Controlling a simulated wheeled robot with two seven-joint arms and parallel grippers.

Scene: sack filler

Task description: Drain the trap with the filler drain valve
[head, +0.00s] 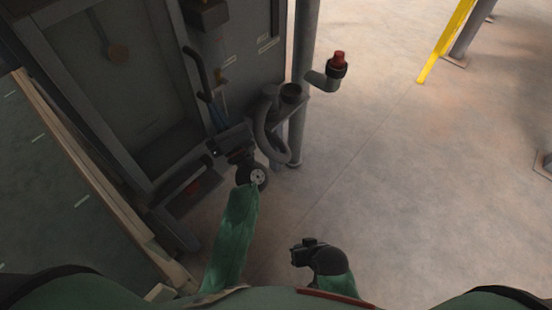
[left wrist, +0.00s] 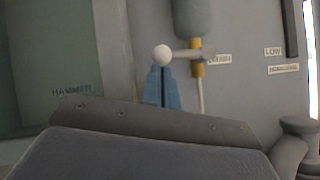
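In the left wrist view, the drain valve's lever (left wrist: 185,54) runs sideways from a white ball knob (left wrist: 162,55) to a yellow valve body (left wrist: 197,70). A grey rounded vessel (left wrist: 195,17) sits above it, and a pale pipe runs down below. A label reading DRAIN is just to the right. My left gripper (left wrist: 162,70) has blue fingers, close together with a thin dark line between them. Their tips are just below the knob; whether they touch it is unclear. In the head view, my left gripper (head: 208,102) is at the cabinet front. My right gripper (head: 302,247) is low and away from the cabinet.
The grey cabinet (head: 235,40) has a dark bar handle (head: 194,66) and a framed panel on its left. A post (head: 302,60), a bent pipe and a red knob (head: 338,58) stand right of it. HAMMER and LOW labels show in the wrist view.

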